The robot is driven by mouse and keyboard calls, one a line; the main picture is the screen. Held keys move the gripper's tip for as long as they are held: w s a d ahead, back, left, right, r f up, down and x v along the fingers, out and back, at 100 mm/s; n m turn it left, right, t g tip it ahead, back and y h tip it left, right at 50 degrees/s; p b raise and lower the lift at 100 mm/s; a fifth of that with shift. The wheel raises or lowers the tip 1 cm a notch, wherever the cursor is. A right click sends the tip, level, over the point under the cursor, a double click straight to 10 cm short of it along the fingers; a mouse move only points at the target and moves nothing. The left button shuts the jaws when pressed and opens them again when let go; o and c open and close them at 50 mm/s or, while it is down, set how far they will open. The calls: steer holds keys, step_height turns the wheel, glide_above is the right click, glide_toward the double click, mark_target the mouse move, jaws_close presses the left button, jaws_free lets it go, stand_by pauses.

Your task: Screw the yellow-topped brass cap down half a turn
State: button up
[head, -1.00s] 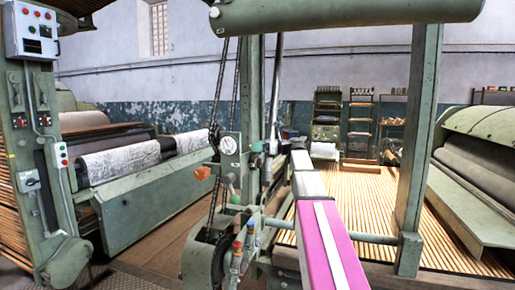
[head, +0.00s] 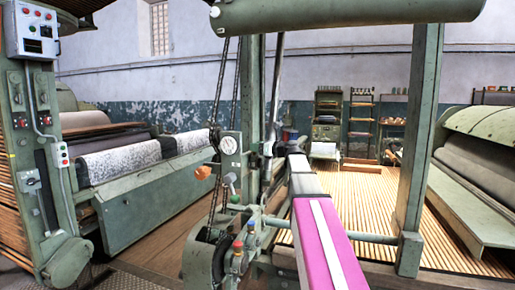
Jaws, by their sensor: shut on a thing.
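My arm reaches away from the camera, with its magenta and grey links in front. My gripper (head: 267,150) is small and far off at the arm's end, beside the green upright of the machine. It is shut on a small part there, apparently the yellow-topped brass cap. The fingers and the arm's end cover most of that part, and I cannot make out a yellow top or the thread. I cannot tell how far down the cap sits.
A white-faced gauge (head: 229,145) stands left of the gripper. Below it are an orange knob (head: 202,173), a green-topped fitting (head: 238,245) and chains. A green post (head: 415,140) stands to the right. A slatted wooden apron (head: 460,235) spreads behind, with shelves (head: 327,115) at the back wall.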

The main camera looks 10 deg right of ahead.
steer(key=o, duration=0.6)
steer(key=shift+o, duration=0.2)
steer(key=v, duration=1.1)
